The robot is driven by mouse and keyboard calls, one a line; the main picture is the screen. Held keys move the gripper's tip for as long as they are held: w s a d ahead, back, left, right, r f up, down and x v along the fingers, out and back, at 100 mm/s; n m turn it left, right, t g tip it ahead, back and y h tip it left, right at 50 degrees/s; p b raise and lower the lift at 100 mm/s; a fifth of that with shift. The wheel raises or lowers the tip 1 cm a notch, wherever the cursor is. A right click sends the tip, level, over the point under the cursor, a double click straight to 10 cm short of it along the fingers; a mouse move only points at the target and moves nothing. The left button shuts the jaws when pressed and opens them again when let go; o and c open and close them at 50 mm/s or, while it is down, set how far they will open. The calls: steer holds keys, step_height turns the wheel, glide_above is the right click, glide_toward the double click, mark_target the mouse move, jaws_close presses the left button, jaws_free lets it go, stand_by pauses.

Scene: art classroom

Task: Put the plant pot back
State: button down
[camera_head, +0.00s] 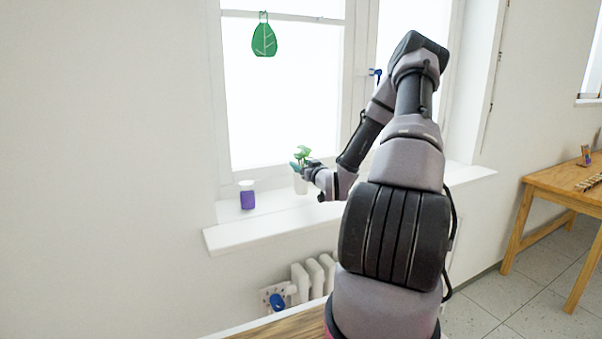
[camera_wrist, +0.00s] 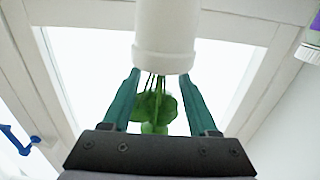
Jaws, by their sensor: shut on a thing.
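The plant pot (camera_head: 300,184) is white with a green leafy plant (camera_head: 302,155) in it. It is upright at the window sill (camera_head: 270,219); I cannot tell whether its base touches the sill. My gripper (camera_head: 303,167) reaches it from the right and is shut on it near the rim. In the wrist view the white pot (camera_wrist: 166,30) shows at the top, upside down in the picture, with its leaves (camera_wrist: 154,108) below. The teal fingers of my gripper (camera_wrist: 163,75) lie on both sides of its rim.
A purple jar with a white lid (camera_head: 247,195) stands on the sill to the left of the pot. A radiator (camera_head: 314,277) is below the sill. A green leaf ornament (camera_head: 264,38) hangs at the window. A wooden table (camera_head: 565,190) stands at the right.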

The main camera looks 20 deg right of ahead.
mark_target(301, 187)
steer(key=shift+f, duration=1.05)
steer(key=shift+f, duration=0.1)
steer(key=shift+c, duration=0.8)
jaws_free()
steer(key=shift+f, duration=0.1)
